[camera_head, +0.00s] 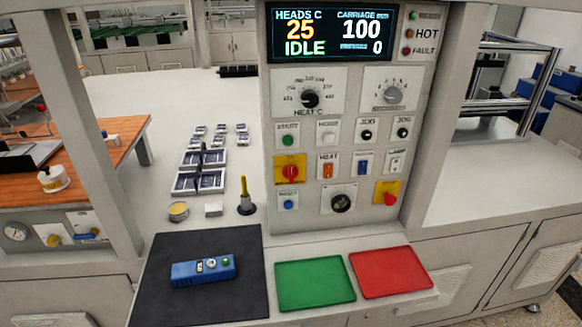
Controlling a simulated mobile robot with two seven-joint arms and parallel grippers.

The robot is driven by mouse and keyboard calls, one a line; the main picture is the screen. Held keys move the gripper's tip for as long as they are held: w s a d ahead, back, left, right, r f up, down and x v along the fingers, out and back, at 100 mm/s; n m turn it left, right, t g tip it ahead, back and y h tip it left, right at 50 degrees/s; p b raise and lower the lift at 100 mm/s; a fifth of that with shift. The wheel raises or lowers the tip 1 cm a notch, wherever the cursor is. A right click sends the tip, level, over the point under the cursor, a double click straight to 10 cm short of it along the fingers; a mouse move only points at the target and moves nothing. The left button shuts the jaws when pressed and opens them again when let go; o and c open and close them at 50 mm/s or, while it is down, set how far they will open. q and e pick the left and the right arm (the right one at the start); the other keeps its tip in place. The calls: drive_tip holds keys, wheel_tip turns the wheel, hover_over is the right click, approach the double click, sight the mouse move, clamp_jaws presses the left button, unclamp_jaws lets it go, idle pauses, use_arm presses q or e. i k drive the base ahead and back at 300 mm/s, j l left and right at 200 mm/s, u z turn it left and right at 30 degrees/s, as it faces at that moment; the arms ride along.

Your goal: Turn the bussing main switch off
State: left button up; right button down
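The grey control panel (352,165) stands upright in the middle of the head view. A red rotary handle on a yellow plate (290,169) sits at its left side, below the green button (288,140); it looks like a main switch. Its label is too small to read, and I cannot tell its on or off position for sure. The display (329,33) is lit and reads HEADS C 25, IDLE and CARRIAGE 100. Neither of my grippers is in view.
A red mushroom button (388,193) and a black rotary knob (341,202) sit near the switch. Below are a black mat (158,290) with a blue handheld device (203,270), a green tray (315,282) and a red tray (391,271). Nothing blocks the panel's front.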

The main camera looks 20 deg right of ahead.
sight(290, 172)
drive_tip(key=k+j, duration=0.1)
drive_tip(key=j, duration=0.3)
drive_tip(key=k+j, duration=0.15)
drive_tip(key=j, duration=0.25)
drive_tip(key=k+j+u, duration=0.1)
drive_tip(key=j, duration=0.25)
